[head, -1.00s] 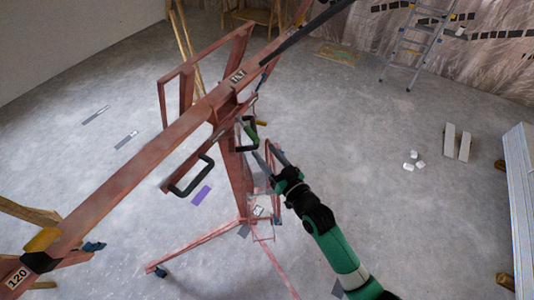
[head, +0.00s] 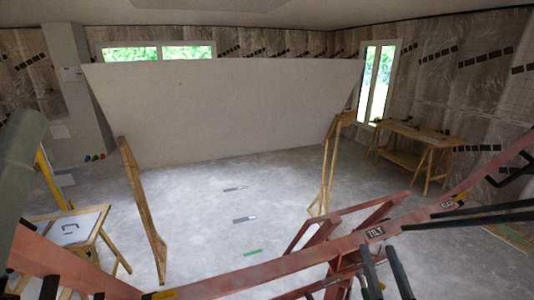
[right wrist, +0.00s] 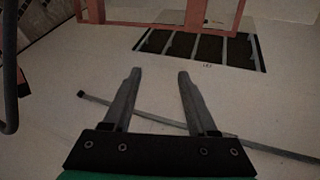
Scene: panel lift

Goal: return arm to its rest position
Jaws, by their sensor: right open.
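The red panel lift (head: 300,262) crosses the lower part of the head view, its long beam rising to the right with a label on it. My right gripper (head: 384,257) shows at the bottom of the head view as two dark fingers in front of the beam. In the right wrist view my right gripper (right wrist: 157,78) is open, with nothing between its fingers. Part of the red frame (right wrist: 190,12) shows beyond the fingertips there. My left gripper is not in view.
A large pale panel (head: 220,110) spans the back of the room, with wooden uprights (head: 142,205) at its sides. A wooden workbench (head: 415,135) stands at the back right. A small wooden stand (head: 75,235) is at the left. The middle floor is mostly clear.

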